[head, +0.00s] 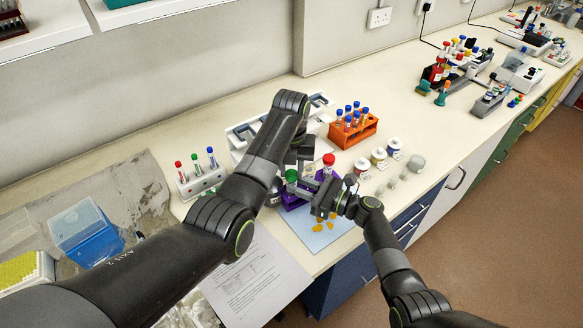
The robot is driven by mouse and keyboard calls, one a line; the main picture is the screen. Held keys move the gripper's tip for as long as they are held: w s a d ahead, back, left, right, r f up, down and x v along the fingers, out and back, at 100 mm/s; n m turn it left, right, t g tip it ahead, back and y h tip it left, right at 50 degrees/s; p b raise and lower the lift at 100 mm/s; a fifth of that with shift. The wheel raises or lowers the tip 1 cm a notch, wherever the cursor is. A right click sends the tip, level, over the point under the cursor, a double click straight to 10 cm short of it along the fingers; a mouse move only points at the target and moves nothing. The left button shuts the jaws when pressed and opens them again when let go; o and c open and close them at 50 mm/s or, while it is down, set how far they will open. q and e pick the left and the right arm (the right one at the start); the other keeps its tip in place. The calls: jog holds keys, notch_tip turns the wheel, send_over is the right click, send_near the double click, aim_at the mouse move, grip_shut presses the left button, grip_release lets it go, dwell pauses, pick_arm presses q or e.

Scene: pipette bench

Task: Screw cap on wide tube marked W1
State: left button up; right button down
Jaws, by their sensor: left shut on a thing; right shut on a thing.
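A purple rack (296,200) stands on the bench and holds a green-capped tube (291,176) and a red-capped tube (328,160). My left gripper (303,168) reaches down over the rack between these tubes. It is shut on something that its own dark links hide. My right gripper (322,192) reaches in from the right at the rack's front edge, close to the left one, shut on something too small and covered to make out. Orange caps (322,223) lie on a light blue mat (335,232) in front. I cannot read any W1 mark.
An orange rack (352,131) of blue-capped tubes stands behind. Several lidded jars (378,155) stand to the right. A white rack (201,181) with three capped tubes is at the left. A printed sheet (255,280) lies in front. Bench is clear at right (430,125).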

pick_arm(q)
jog(key=shift+w+m, duration=0.1)
jog(key=shift+m, duration=0.8)
pick_arm(e)
jog(key=shift+s, duration=0.1)
pick_arm(q)
jog(key=o, duration=0.9)
jog(key=shift+r, duration=2.3)
jog(key=shift+c, duration=0.2)
